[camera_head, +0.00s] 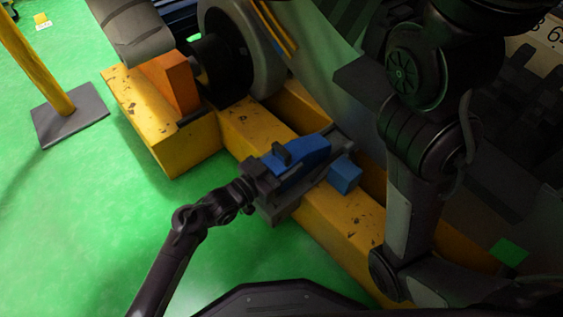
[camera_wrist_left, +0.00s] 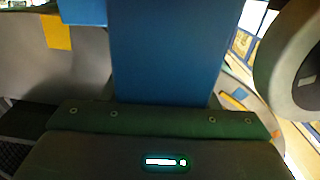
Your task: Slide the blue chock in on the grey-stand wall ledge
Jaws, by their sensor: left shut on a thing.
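My left gripper (camera_head: 322,162) is shut on the blue chock (camera_head: 305,152), which shows between its dark fingers above the long yellow beam. A blue block face (camera_head: 346,175) shows just past the near finger; I cannot tell whether it is part of the same chock. In the left wrist view the blue chock (camera_wrist_left: 165,50) stands large in the middle, partly behind the gripper's green-edged body. Contact between chock and beam cannot be made out. The grey-stand wall ledge cannot be picked out with certainty. My right arm shows at the right; its gripper is out of view.
An orange wedge (camera_head: 172,82) sits on a yellow block (camera_head: 150,122) beside a dark roller (camera_head: 222,68) and a large grey ring (camera_head: 262,50). The long yellow beam (camera_head: 350,232) runs diagonally below my left gripper. A yellow post's grey base (camera_head: 70,115) stands left.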

